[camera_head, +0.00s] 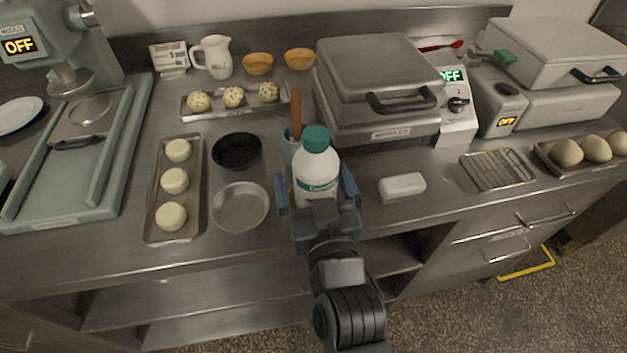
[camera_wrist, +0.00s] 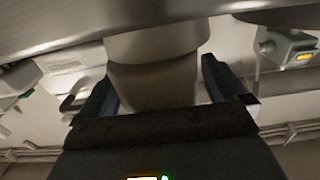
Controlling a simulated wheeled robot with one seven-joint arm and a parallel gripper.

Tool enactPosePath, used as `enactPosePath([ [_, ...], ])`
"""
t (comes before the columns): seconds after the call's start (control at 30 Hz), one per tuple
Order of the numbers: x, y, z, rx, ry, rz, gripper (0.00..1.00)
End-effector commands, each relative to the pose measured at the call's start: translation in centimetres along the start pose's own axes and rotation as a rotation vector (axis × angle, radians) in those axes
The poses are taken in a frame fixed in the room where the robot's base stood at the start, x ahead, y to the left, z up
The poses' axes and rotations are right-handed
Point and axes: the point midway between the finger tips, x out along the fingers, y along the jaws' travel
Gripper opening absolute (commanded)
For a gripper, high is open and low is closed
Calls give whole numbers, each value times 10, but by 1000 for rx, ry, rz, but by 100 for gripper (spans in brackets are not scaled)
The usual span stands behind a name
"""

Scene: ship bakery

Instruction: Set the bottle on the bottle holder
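The white bottle (camera_head: 316,174) with a green cap and green label stands upright between the two blue fingers of my gripper (camera_head: 318,192), near the counter's front edge. In the wrist view, its pale, shaded body (camera_wrist: 152,75) fills the space between the fingertips (camera_wrist: 155,82), which appear to press on its sides. The bottle's base is hidden behind my gripper, so I cannot tell whether it touches the counter. I cannot make out a bottle holder for certain. A blue-grey container (camera_head: 290,147) with a wooden handle in it is partly hidden behind the bottle.
A waffle maker (camera_head: 368,85) stands behind right, with a white block (camera_head: 402,187) before it. A wire rack (camera_head: 497,169) lies farther right. Left are a round metal pan (camera_head: 240,207), a black bowl (camera_head: 237,151) and a dough tray (camera_head: 155,223). Counter is clear between block and rack.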

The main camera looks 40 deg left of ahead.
Motion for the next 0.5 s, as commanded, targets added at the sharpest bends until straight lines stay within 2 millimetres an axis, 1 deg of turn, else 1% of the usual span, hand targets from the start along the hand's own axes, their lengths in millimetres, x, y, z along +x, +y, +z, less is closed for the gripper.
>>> enactPosePath([
  [0.2, 0, 0, 0, 0, 0, 0, 99],
  [0.33, -1, 0, -4, 0, 0, 0, 99],
  [0.4, -10, 0, 0, -1, -3, 0, 99],
  [0.5, -28, 0, 0, -1, -3, 1, 99],
])
